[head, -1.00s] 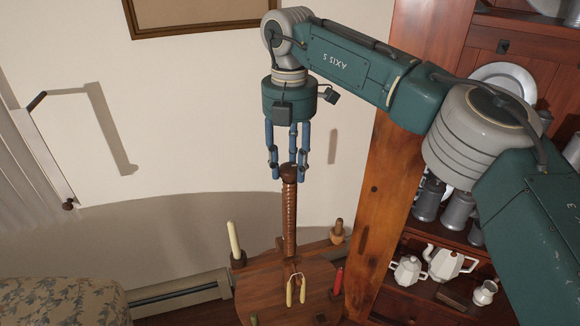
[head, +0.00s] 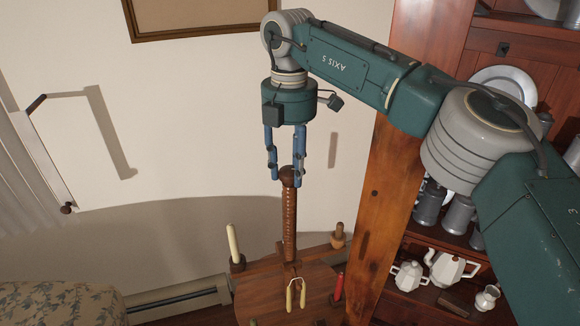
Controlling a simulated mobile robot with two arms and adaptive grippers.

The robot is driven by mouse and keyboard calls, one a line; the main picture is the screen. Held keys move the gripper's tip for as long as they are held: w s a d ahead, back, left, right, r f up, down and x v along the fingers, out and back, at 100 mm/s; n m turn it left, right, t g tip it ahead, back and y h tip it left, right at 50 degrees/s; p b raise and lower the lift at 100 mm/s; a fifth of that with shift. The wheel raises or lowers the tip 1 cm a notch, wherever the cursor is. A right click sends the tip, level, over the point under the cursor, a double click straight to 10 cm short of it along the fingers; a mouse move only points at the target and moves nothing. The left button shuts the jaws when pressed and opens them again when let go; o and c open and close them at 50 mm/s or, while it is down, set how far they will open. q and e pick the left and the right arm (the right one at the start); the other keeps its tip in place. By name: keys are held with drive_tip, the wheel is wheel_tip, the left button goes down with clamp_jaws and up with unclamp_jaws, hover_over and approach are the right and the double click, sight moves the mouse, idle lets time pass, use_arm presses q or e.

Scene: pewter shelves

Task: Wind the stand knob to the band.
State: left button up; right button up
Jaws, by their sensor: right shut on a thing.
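The stand is a wooden piece with a round board (head: 262,296) and an upright threaded wooden post (head: 290,225). A dark brown knob (head: 288,175) sits at the top of the post. My right gripper (head: 287,176) points down from above, its blue fingers around the knob and shut on it. I cannot make out a separate band on the post. My left gripper is not in the head view.
Candles stand on the stand: a cream one (head: 234,243) at left and a red one (head: 339,287) at right. A wooden peg (head: 338,236) stands behind. A shelf with white teapots (head: 445,270) is at right. A patterned cushioned seat (head: 60,304) is at lower left.

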drive_tip(key=o, duration=1.1)
drive_tip(key=shift+a+f, duration=0.1)
drive_tip(key=shift+o, duration=0.2)
wheel_tip(320, 180, up, 8)
drive_tip(key=shift+f, duration=0.2)
